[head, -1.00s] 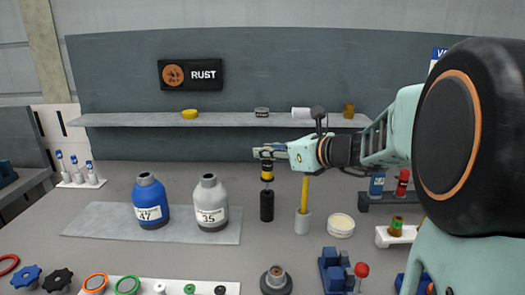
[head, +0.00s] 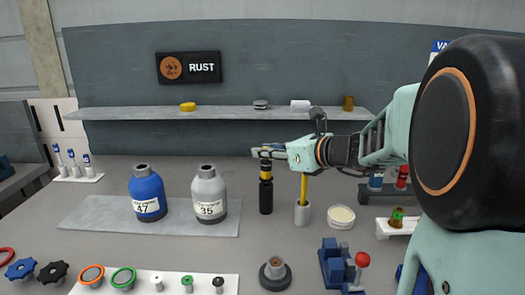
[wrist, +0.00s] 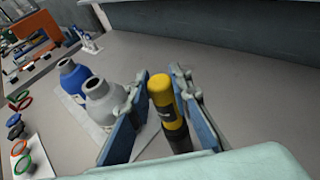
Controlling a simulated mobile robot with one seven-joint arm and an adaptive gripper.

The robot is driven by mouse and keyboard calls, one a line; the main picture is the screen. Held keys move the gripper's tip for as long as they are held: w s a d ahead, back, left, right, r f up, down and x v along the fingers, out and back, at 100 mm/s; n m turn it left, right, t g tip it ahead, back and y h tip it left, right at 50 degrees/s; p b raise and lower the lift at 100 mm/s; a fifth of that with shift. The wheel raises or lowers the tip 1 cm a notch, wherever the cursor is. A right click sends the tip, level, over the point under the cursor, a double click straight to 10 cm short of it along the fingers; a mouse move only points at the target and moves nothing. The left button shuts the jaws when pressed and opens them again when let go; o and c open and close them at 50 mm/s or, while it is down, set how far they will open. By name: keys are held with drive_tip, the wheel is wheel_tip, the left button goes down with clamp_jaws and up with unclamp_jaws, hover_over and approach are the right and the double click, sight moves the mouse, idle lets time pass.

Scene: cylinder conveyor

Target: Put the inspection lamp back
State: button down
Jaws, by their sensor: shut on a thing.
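The inspection lamp (head: 265,173), a slim upright cylinder in yellow and black, is held between the fingers of my gripper (head: 268,152). In the wrist view the lamp (wrist: 162,92) stands between the two blue-grey fingers, its yellow top toward the camera. The lamp's lower end is hidden in the wrist view.
A white cup (head: 302,215) with a yellow stick stands just right of the lamp. A grey bottle (head: 209,195) and a blue bottle (head: 147,195) stand left on a grey mat (head: 100,215). A round cream-lidded tub (head: 341,215) is at right. A shelf (head: 220,113) runs behind.

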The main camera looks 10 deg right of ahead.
drive_tip(key=shift+f+b, duration=0.7)
drive_tip(key=shift+f, duration=0.2)
drive_tip(key=c, duration=1.7)
unclamp_jaws()
drive_tip(key=shift+r+p, duration=2.75)
drive_tip(key=shift+r, duration=0.4)
drive_tip(key=shift+f, duration=0.1)
